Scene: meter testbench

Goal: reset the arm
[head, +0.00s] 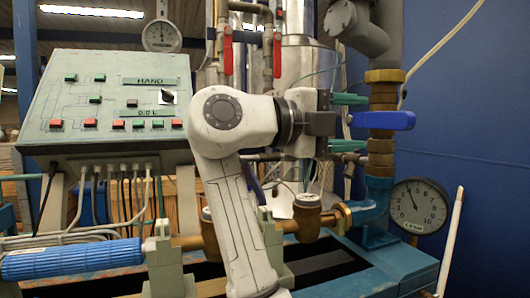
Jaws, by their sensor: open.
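My white arm (237,215) rises from the bottom centre, bends at a round joint and reaches right. My gripper (364,122) at its end points right, with its two green fingers spread apart, one above the other. A blue valve handle (392,120) lies level at the height of the gap between the fingers, and its left end overlaps that gap in the picture. The fingers show no contact with the handle, though I cannot tell the depth between them. The handle sits in front of a brass and grey vertical pipe (382,97).
A sloped control panel (105,100) with red and green buttons stands at left. A round gauge (418,206) is at lower right, another dial (162,36) at top left. Red valve handles (228,54) hang behind the arm. A blue ribbed cylinder (72,260) lies at lower left.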

